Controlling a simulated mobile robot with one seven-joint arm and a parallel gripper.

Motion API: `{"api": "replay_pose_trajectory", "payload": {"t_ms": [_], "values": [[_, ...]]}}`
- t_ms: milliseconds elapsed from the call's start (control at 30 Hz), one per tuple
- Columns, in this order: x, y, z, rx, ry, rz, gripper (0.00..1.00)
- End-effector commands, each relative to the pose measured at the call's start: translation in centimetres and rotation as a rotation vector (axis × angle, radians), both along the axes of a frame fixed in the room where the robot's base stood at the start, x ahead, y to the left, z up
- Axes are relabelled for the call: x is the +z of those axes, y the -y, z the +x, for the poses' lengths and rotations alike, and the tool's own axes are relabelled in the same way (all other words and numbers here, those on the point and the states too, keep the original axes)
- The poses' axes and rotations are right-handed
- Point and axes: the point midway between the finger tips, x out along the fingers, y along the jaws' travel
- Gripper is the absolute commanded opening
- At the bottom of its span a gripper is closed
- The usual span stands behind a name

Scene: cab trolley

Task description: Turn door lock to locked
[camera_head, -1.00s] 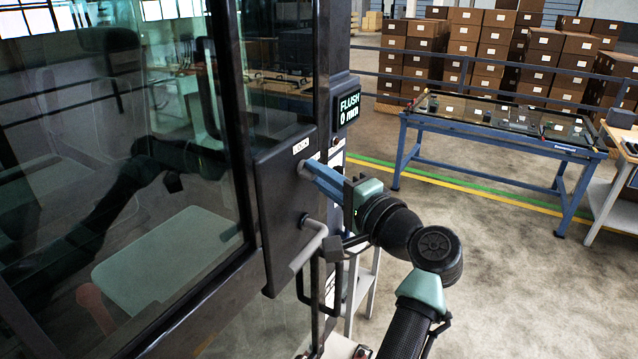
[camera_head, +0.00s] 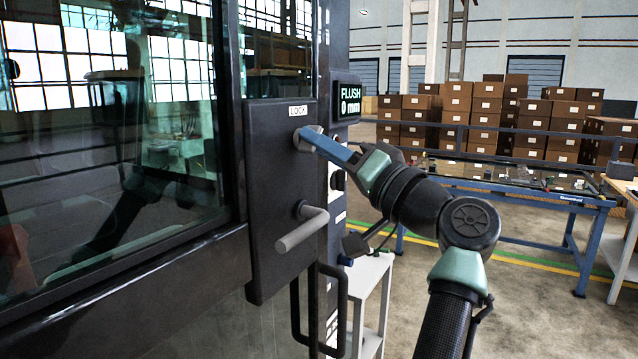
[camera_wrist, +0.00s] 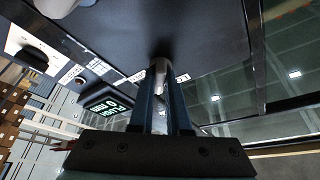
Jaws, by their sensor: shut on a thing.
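The cab door (camera_head: 120,300) has a dark lock panel (camera_head: 268,190) with a "LOCK" label (camera_head: 298,110) near its top. The grey lock knob (camera_head: 303,138) sits below the label. My gripper (camera_head: 322,145) is shut on the knob, its blue fingers reaching in from the right. In the wrist view the two fingers (camera_wrist: 160,100) close around the metallic knob (camera_wrist: 160,68), which partly shows between them. The fingers hide some of the knob, so its exact turn angle is hard to tell. A grey lever handle (camera_head: 302,228) is lower on the panel, apart from my gripper.
A display (camera_head: 349,100) reading "FLUSH 0 mm" is on the post right of the door. A dark grab bar (camera_head: 320,310) and a small white stand (camera_head: 370,285) are below. A blue-framed table (camera_head: 500,185) and stacked boxes stand behind, with open floor between.

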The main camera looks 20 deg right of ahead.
Motion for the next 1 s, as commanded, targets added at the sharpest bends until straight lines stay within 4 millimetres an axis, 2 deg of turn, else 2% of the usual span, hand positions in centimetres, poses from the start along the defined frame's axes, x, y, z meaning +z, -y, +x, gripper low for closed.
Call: {"api": "replay_pose_trajectory", "payload": {"t_ms": [33,600,1000], "values": [[-0.94,0.09,0.02,-0.001,0.033,-0.033,0.0],[-0.14,0.24,0.22,0.002,0.376,-0.381,0.0],[-0.07,0.27,0.27,0.002,0.493,-0.501,0.0]]}}
